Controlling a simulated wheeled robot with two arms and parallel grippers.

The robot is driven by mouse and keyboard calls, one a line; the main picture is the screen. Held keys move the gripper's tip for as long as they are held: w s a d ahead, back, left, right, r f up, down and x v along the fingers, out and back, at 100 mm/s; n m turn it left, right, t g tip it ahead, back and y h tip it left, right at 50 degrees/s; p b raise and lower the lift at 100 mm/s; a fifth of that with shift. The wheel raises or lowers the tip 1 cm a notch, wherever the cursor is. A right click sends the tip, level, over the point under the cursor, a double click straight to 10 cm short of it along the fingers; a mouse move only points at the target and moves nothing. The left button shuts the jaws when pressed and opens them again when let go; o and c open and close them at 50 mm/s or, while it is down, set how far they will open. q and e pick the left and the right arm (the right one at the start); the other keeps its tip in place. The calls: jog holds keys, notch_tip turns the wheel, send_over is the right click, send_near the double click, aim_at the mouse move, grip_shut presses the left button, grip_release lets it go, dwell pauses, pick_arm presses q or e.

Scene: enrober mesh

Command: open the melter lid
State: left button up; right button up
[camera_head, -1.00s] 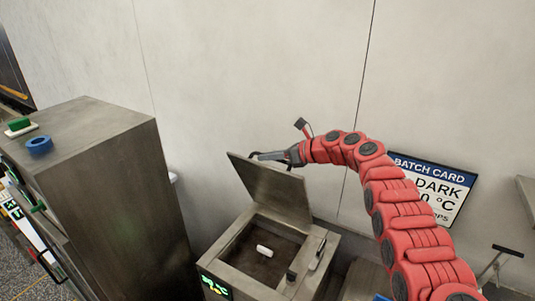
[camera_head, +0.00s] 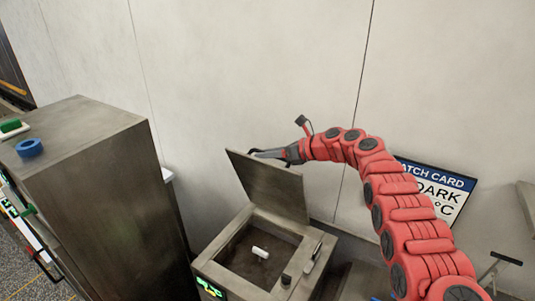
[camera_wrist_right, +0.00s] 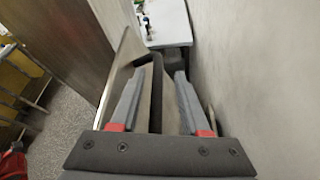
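The melter (camera_head: 227,277) is a square metal box with a green display, low in the middle of the head view. Its metal lid (camera_head: 270,188) stands raised and steeply tilted, and the dark inside with a small white piece (camera_head: 260,252) shows. My right gripper (camera_head: 256,153) is at the lid's upper edge. In the right wrist view my right gripper's fingers (camera_wrist_right: 160,75) are apart, with the lid's dark handle (camera_wrist_right: 156,85) between them and a gap beside the right finger. My left gripper is not in view.
A tall metal cabinet (camera_head: 80,135) stands at the left, with a blue ring (camera_head: 29,148) and a green block on top. A bare wall is close behind the lid. A batch card sign (camera_head: 440,190) is partly hidden behind my right arm.

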jog(key=shift+s+d+r, duration=0.1)
jog(key=b+v, duration=0.7)
jog(key=v, duration=1)
jog(key=shift+d+b, duration=0.2)
jog(key=shift+b, duration=0.1)
